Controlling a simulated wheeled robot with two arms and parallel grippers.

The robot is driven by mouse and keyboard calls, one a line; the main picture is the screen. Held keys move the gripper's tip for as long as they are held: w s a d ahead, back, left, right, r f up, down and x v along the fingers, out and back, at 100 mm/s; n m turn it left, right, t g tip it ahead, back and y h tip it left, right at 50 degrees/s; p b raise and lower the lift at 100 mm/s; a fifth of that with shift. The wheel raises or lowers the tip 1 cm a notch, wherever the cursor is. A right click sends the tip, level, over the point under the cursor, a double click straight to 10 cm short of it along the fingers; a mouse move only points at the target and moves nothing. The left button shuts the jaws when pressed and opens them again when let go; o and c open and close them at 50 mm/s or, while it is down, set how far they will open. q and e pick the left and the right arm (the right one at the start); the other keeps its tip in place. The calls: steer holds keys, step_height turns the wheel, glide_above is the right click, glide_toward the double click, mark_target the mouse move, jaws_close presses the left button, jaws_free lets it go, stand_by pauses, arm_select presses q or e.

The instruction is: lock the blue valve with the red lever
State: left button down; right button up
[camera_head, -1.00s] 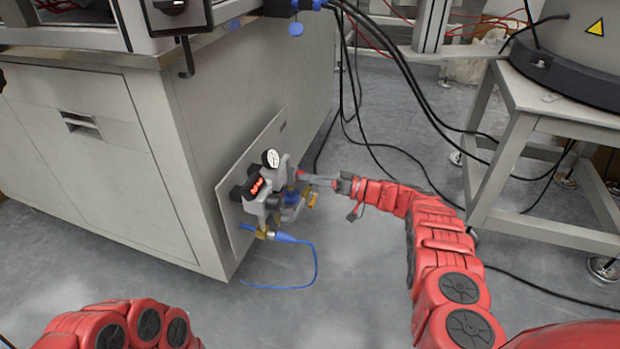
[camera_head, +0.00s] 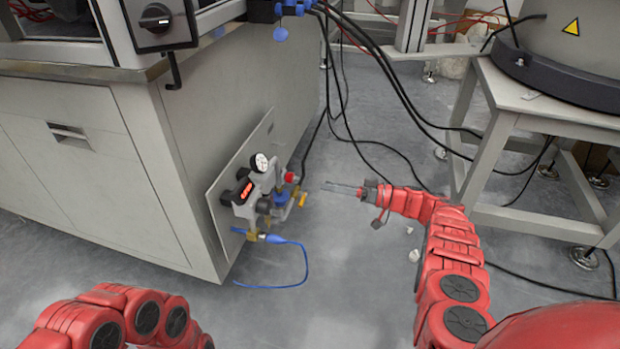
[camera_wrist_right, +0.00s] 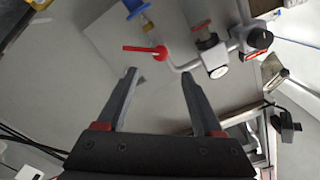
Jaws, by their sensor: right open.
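The valve unit on the cabinet's side panel holds the blue valve (camera_head: 281,199) and the round red lever end (camera_head: 289,177), with a gauge (camera_head: 259,162) above. My right gripper (camera_head: 326,186) is open and empty, to the right of the unit and apart from it. In the right wrist view the fingers (camera_wrist_right: 158,75) are spread, and the red lever (camera_wrist_right: 150,51) lies beyond the tips with a visible gap. A blue part (camera_wrist_right: 134,8) is at the top edge there. The exact lever-to-valve fit is too small to tell. My left gripper is out of view; only its arm shows.
A blue hose (camera_head: 305,262) hangs from the unit to the floor. Black cables (camera_head: 345,115) run down behind the gripper. A metal stand (camera_head: 500,170) is at the right. The floor between unit and right arm is clear.

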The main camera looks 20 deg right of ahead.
steer(key=b+v, duration=0.1)
steer(key=v, duration=0.6)
steer(key=shift+s+d, duration=0.15)
steer(key=shift+d, duration=0.05)
steer(key=shift+c, duration=0.2)
